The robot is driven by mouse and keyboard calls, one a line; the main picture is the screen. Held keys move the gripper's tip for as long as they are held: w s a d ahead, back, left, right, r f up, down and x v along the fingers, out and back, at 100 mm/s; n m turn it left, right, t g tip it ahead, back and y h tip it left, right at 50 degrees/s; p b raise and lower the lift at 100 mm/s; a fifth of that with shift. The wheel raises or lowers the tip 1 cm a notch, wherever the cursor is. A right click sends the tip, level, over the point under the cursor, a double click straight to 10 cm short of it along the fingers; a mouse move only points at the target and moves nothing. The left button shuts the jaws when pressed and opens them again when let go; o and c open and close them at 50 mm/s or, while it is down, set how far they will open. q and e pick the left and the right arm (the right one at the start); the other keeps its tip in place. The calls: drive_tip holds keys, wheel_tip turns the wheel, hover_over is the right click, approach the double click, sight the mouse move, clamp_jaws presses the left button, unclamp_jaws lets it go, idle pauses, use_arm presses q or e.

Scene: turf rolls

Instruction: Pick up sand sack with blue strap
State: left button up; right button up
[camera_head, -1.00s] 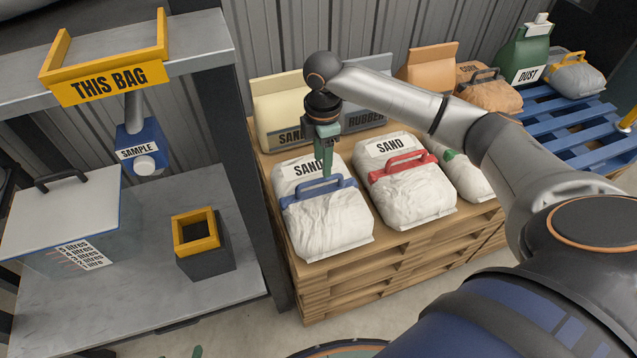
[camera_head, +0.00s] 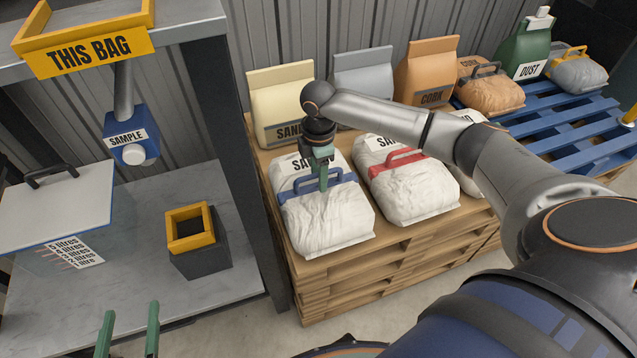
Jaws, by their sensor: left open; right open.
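The white sand sack with the blue strap (camera_head: 328,225) lies on the wooden pallet, its SAND label partly hidden by my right arm. Its blue strap (camera_head: 292,193) forms a handle across the top. My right gripper (camera_head: 323,178) is open, pointing down at the strap's middle. A green finger shows in front of the strap; whether the other is behind it I cannot tell. My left gripper (camera_head: 130,332) is open and empty at the bottom left edge, far from the sack.
A white sand sack with a red strap (camera_head: 415,190) lies close on the right. Upright bags (camera_head: 280,100) stand behind on the wooden pallet (camera_head: 370,265). A metal bench (camera_head: 120,290) at left holds a black and yellow box (camera_head: 200,250) and a lidded clear bin (camera_head: 60,220).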

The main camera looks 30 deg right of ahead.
drive_tip(key=shift+f, duration=0.15)
drive_tip(key=shift+c, duration=0.2)
clamp_jaws()
idle(1.2)
drive_tip(key=shift+w+r, duration=0.2)
drive_tip(key=shift+r, duration=0.1)
